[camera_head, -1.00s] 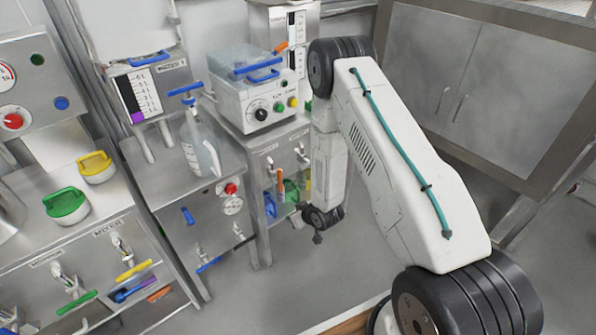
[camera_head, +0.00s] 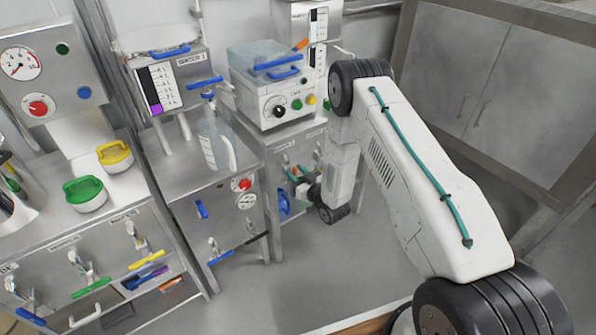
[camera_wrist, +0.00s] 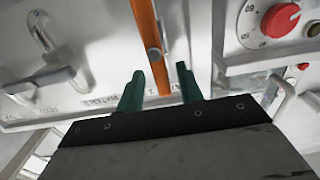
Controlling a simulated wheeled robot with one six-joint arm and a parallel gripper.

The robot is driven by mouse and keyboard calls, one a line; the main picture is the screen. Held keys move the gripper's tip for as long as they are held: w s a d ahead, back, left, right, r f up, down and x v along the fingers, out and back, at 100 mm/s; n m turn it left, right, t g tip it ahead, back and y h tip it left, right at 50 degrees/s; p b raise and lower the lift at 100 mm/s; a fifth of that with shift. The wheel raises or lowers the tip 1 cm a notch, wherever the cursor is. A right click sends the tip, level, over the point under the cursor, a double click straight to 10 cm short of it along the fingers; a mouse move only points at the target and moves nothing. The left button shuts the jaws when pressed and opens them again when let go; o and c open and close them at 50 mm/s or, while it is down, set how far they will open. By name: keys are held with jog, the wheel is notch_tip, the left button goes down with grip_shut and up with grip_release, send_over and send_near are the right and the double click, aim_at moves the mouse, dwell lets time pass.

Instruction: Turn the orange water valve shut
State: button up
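In the wrist view, the orange valve handle (camera_wrist: 144,30) is a long flat bar. It runs down from the top edge, past a round pivot, to between my fingers. A label beside it appears to read WATER. My gripper (camera_wrist: 159,76) is open, with one teal fingertip on each side of the bar. I cannot tell whether either finger touches it. In the head view my gripper (camera_head: 294,178) is at the front of the cabinet under the white machine. My arm covers part of that front, and the orange handle cannot be made out clearly there.
A silver tap (camera_wrist: 45,55) is left of the handle in the wrist view, and a red knob (camera_wrist: 280,20) is at upper right. In the head view a blue handle (camera_head: 284,203) hangs just below my gripper. Open floor (camera_head: 300,270) lies in front of the cabinets.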

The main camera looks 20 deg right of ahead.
jog(key=shift+w+a, duration=0.3)
jog(key=shift+w, duration=0.25)
jog(key=shift+c, duration=0.3)
